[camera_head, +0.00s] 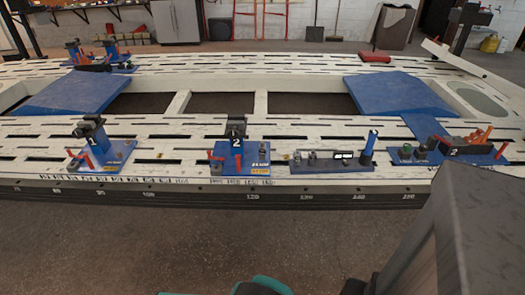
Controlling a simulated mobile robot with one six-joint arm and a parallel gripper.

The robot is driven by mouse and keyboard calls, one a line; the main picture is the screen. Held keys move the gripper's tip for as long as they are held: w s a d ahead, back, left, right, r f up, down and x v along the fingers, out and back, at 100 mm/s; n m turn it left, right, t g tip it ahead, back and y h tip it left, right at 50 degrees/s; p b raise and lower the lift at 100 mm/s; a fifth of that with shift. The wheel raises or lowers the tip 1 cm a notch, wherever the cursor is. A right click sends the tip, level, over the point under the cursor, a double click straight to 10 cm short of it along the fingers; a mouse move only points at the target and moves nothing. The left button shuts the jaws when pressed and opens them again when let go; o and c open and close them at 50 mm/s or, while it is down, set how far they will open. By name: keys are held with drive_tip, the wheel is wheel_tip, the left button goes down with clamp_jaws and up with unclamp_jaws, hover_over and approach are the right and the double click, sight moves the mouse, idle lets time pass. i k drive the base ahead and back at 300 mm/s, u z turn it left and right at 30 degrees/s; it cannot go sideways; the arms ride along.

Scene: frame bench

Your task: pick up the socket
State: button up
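The socket cannot be singled out with certainty at this size. A dark flat tray (330,168) lies on the near beam of the white slotted frame bench, right of centre. Small dark and grey pieces (312,156) stand on its left half, and one of them may be the socket. Small pale blocks (343,155) and a tall blue cylinder (370,144) are at its right. My gripper does not show clearly enough to be made out. A large grey part, probably my arm, fills the lower right corner.
Blue fixture plates marked 1 (102,157) and 2 (240,158) stand left of the tray. Another blue plate with a clamp and orange handles (450,152) is on the right. Blue ramps (75,95) and (400,94) lie across the frame. Bare floor (150,240) is in front.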

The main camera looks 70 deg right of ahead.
sight(261, 149)
drive_tip(key=z, duration=0.5)
drive_tip(key=i, duration=0.95)
drive_tip(key=z, duration=0.5)
